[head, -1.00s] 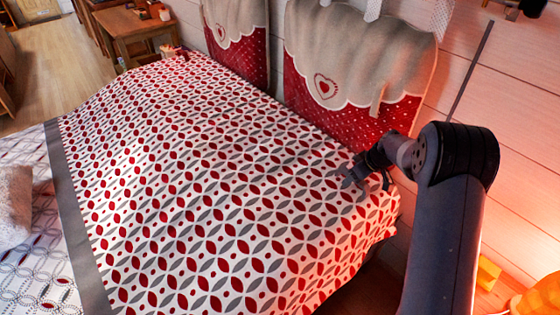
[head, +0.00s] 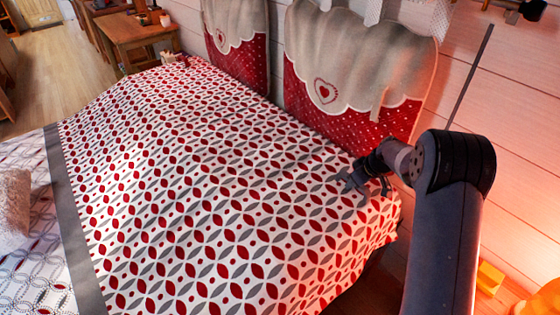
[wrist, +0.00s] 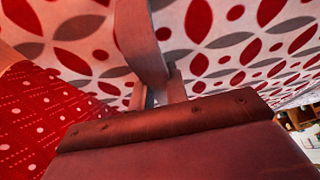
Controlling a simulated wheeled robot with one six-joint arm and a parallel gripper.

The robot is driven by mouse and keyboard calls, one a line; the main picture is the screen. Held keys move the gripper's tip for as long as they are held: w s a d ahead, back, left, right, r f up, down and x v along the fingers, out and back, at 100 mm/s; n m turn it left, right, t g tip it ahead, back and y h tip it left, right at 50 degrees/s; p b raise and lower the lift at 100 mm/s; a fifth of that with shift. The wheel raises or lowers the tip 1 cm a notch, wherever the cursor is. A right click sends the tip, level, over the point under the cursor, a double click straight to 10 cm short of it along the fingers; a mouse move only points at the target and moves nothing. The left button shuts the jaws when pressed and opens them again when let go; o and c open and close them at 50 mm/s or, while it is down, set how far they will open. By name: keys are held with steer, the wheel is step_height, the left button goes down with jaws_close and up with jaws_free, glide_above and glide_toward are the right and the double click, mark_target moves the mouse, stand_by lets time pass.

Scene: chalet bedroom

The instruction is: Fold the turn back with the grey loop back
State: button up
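The patterned cover (head: 215,190), white with red and grey leaf shapes, lies spread over the bed. A plain grey band (head: 68,215) runs along its left edge. I take this cover to be the turn back. My gripper (head: 366,187) is at the cover's right side, near the headboard, with its fingers spread apart. In the wrist view, a pale finger (wrist: 143,42) stands in front of the cover (wrist: 225,40); I cannot tell whether it touches the cloth. I cannot make out a grey loop in either view; the gripper may hide it.
Headboard cushions in red dotted cloth and beige (head: 355,65) stand behind the gripper, against the plank wall. A pale quilt (head: 35,255) and a fluffy bundle (head: 14,210) lie left of the grey band. A wooden table (head: 140,35) stands beyond the bed.

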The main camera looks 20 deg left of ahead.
steer(key=shift+c, duration=1.2)
step_height(320, 180, up, 8)
steer(key=s+a+t+p, duration=0.1)
steer(key=s+p, duration=0.1)
steer(key=shift+a+r+h, duration=0.15)
steer(key=shift+r+h, duration=0.1)
steer(key=shift+h, duration=0.15)
steer(key=s+a+r+t+p, duration=0.1)
steer(key=s+a+r+p, duration=0.1)
steer(key=r, duration=0.5)
steer(key=shift+s+a+r+n+h, duration=0.25)
steer(key=shift+s+n+h, duration=0.15)
steer(key=shift+s, duration=0.5)
